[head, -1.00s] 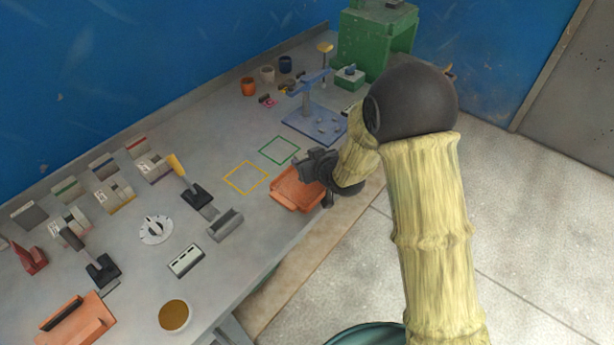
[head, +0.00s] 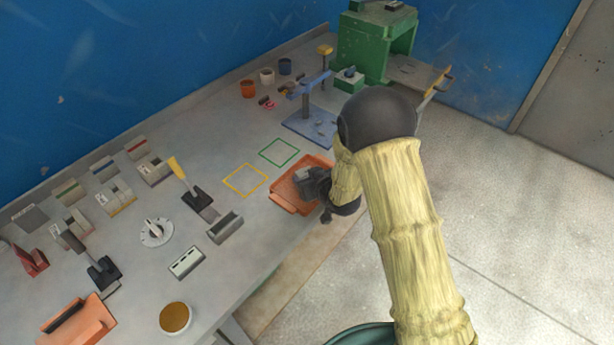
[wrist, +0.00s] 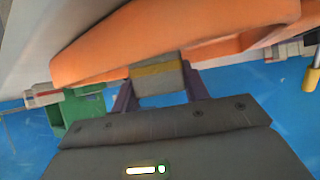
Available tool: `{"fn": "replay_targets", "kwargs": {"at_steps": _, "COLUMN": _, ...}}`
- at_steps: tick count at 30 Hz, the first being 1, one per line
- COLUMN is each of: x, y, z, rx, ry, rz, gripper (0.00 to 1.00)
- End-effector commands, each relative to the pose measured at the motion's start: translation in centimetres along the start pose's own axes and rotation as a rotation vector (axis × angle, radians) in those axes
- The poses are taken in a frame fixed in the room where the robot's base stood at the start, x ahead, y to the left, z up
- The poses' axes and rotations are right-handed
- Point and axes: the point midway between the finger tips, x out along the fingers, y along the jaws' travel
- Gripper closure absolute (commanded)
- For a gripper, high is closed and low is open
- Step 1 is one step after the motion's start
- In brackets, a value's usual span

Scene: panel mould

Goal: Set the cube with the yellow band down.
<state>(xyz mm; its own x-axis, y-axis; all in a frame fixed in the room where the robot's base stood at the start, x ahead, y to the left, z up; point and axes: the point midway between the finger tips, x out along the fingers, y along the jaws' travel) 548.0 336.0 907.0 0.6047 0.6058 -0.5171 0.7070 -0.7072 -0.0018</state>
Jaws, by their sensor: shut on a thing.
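The cube with the yellow band (wrist: 157,72) is grey, with the yellow stripe showing in the wrist view. My gripper (wrist: 160,88) is shut on it, one dark finger on each side. In the head view my gripper (head: 311,184) is over the orange tray (head: 284,203) near the front edge of the bench. The orange tray's rim also shows close to the cube in the wrist view (wrist: 100,57). I cannot tell whether the cube touches the tray floor. My gripper and arm hide part of the tray in the head view.
A yellow square outline (head: 246,166) and a green one (head: 279,140) lie empty left of the tray. A blue stand (head: 309,129) stands behind it. Levers, a dial (head: 156,232) and slotted blocks fill the left bench.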

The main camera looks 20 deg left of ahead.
Motion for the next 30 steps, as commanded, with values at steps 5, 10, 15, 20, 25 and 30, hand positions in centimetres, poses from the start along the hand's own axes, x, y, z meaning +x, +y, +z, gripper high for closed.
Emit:
{"fn": "replay_targets", "kwargs": {"at_steps": 5, "x": 0.1, "y": 0.0, "z": 0.1, "rx": 0.0, "ry": 0.001, "rz": 0.0, "gripper": 0.89}}
{"fn": "replay_targets", "kwargs": {"at_steps": 10, "x": 0.1, "y": 0.0, "z": 0.2, "rx": 0.0, "ry": 0.0, "rz": 0.0, "gripper": 0.37}}
{"fn": "replay_targets", "kwargs": {"at_steps": 15, "x": 0.1, "y": 0.0, "z": 0.2, "rx": 0.0, "ry": 0.0, "rz": 0.0, "gripper": 0.33}}
{"fn": "replay_targets", "kwargs": {"at_steps": 20, "x": 0.1, "y": -0.1, "z": 0.1, "rx": -0.001, "ry": 0.0, "rz": -0.002, "gripper": 0.33}}
{"fn": "replay_targets", "kwargs": {"at_steps": 25, "x": -0.8, "y": 0.2, "z": 0.0, "rx": 0.002, "ry": 0.0, "rz": 0.004, "gripper": 0.33}}
{"fn": "replay_targets", "kwargs": {"at_steps": 30, "x": -3.3, "y": 0.5, "z": 0.1, "rx": 0.004, "ry": 0.001, "rz": 0.008, "gripper": 0.33}}
